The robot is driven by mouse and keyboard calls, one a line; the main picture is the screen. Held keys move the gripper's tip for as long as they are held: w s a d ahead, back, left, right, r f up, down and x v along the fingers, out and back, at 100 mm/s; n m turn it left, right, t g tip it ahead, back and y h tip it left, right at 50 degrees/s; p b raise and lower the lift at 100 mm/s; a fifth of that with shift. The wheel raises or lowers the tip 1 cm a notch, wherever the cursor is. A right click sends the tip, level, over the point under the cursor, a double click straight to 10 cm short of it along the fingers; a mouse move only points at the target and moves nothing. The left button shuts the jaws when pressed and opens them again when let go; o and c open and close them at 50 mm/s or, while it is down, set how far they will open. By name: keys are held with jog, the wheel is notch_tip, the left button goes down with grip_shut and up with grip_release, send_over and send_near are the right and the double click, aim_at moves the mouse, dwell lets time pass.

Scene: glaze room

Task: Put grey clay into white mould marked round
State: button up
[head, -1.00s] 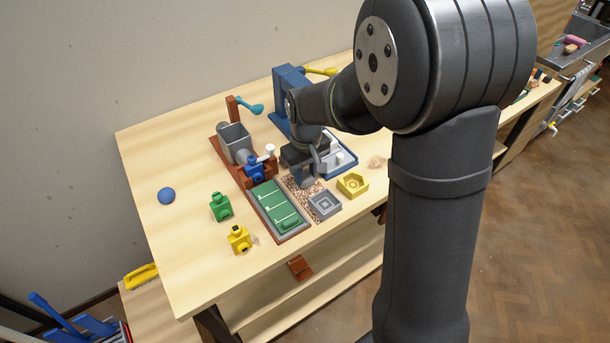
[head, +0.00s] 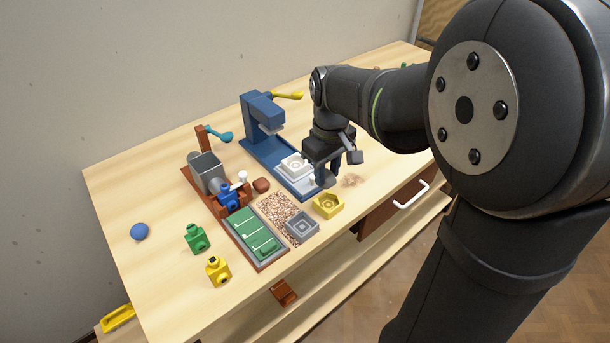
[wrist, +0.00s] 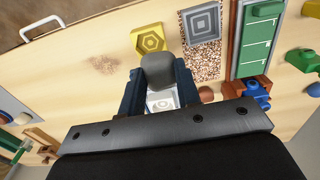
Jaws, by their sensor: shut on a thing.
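My gripper (wrist: 158,88) is shut on a grey lump of clay (wrist: 158,70), which shows between its dark blue fingers in the wrist view. In the head view my gripper (head: 328,172) is above the right end of the blue press, and the clay cannot be made out clearly there. The white mould (head: 291,164) sits on the base of the blue press (head: 262,128), just left of my gripper. In the wrist view the white mould (wrist: 163,102) shows partly between the fingers, with a round pattern inside. The clay is apart from it.
A yellow hexagonal mould (head: 328,206) and a grey square mould (head: 302,227) stand near the front edge. A brown lump (head: 261,186) lies beside the brown-based extruder (head: 207,171). A green board (head: 256,238) is in front. Right of the yellow mould the table is mostly clear.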

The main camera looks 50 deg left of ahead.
jog(key=w+a+r, duration=0.4)
jog(key=w+a, duration=0.1)
jog(key=w, duration=0.4)
send_over(297, 167)
notch_tip(297, 167, down, 7)
jog(key=shift+r, duration=0.15)
jog(key=shift+f, duration=2)
jog(key=shift+f, duration=0.1)
jog(key=shift+f, duration=0.25)
jog(key=o, duration=1)
